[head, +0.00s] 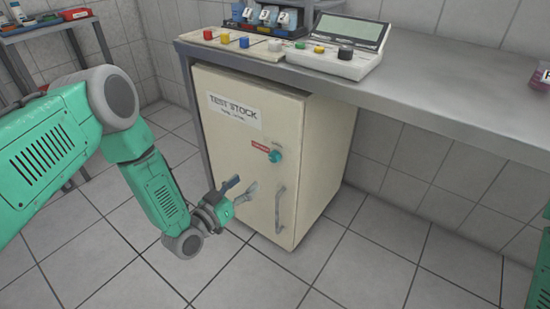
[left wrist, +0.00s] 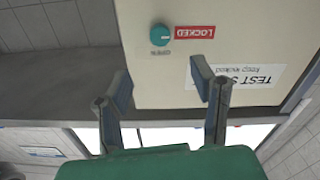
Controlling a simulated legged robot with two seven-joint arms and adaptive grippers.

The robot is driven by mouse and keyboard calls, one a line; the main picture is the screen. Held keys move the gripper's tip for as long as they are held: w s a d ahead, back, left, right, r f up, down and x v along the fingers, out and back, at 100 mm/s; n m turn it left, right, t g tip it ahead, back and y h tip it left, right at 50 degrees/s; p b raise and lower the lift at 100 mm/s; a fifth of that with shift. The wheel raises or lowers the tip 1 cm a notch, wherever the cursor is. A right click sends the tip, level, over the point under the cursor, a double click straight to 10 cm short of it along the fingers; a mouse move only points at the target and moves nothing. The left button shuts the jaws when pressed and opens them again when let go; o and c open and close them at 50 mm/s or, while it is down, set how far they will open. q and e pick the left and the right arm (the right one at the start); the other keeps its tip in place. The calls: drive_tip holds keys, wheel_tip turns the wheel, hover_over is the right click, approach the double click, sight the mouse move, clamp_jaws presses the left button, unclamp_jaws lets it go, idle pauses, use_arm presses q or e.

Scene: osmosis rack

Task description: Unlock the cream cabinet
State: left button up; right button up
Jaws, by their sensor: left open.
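The cream cabinet (head: 240,150) stands under the grey bench, its door shut. Its door carries a "TEST STOCK" label (head: 235,110), a red tag (head: 261,146), a round teal knob (head: 275,156) and a grey vertical handle (head: 280,209). In the left wrist view the red tag (left wrist: 194,32) reads "LOCKED" beside the teal knob (left wrist: 160,35); that view is upside down. My left gripper (head: 246,187) is open and empty in front of the door, below and left of the knob. It also shows in the left wrist view (left wrist: 162,75), fingers apart, with the knob beyond the fingertips. My right gripper is not seen.
The grey bench top (head: 440,110) overhangs the cabinet and runs to the right. A control panel with coloured buttons (head: 225,39) and a device with a screen (head: 345,35) stand on it. A side table (head: 45,32) is at the far left. The tiled floor (head: 330,270) before the cabinet is clear.

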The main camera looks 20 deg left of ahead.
sight(272, 160)
use_arm(q)
drive_tip(key=b+x, duration=0.3)
drive_tip(key=x, duration=0.8)
drive_tip(key=shift+w+f+b, duration=0.1)
drive_tip(key=shift+f+b, duration=0.1)
drive_tip(key=shift+b, duration=0.15)
drive_tip(key=shift+w+d+r, duration=0.1)
drive_tip(key=shift+w+d, duration=0.1)
drive_tip(key=shift+w, duration=0.4)
drive_tip(key=c, duration=1.1)
